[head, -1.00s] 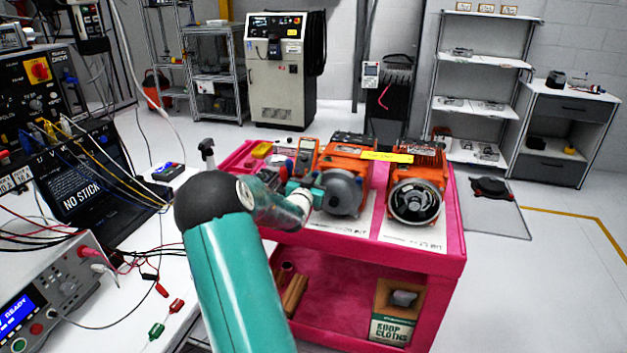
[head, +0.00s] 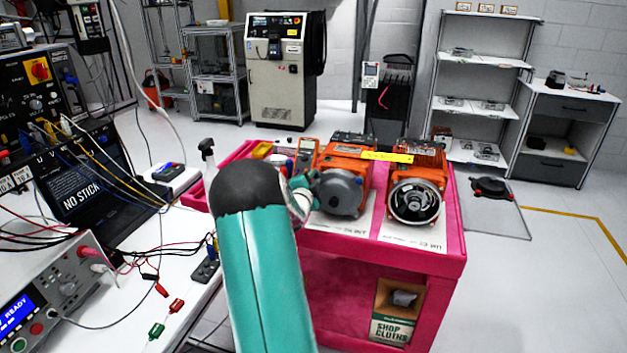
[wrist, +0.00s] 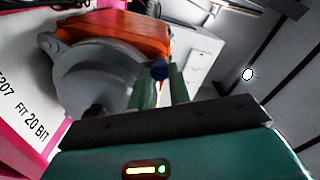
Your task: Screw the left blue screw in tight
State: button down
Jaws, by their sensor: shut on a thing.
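The left servo motor (head: 343,190) has an orange body and a round grey end cap, and lies on a white sheet on the pink cart. In the wrist view its grey cap (wrist: 95,80) fills the left middle. A blue screw (wrist: 158,70) shows at the cap's right edge, between the two green fingertips. My gripper (wrist: 160,80) is shut on this screw. In the head view my gripper (head: 312,186) is at the left side of the grey cap, and the screw cannot be made out there. How deep the screw sits cannot be told.
A second orange motor (head: 415,198) with an open, dark round front stands to the right on the pink cart (head: 400,258). A multimeter (head: 306,155) stands behind my gripper. A white bench with instruments is at left.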

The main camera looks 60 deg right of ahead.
jog(key=shift+w+a+f+m, duration=0.1)
jog(key=shift+m, duration=8.3)
jog(key=c, duration=1.3)
grip_release()
jog(key=shift+a, duration=0.1)
